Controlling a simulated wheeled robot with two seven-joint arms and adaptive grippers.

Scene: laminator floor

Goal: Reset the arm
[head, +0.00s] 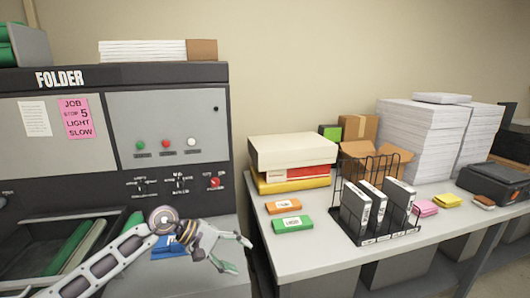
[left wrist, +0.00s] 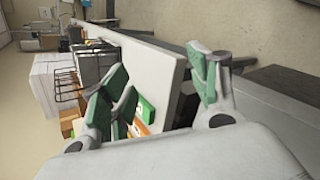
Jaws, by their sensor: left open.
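My left gripper (head: 238,254) is open and empty. In the head view it hangs in front of the folder machine (head: 176,88), over its grey lower ledge, left of the table (head: 290,258). In the left wrist view its two green-padded fingers (left wrist: 163,95) stand wide apart, with the table and the gap beside it behind them. My right gripper is in neither view.
The folder has a pink note (head: 76,118), buttons and switches. A blue item (head: 168,247) lies beside my left wrist. The table holds orange (head: 283,207) and green (head: 293,224) boxes, a black wire rack (head: 372,238), stacked boxes and paper stacks (head: 418,140).

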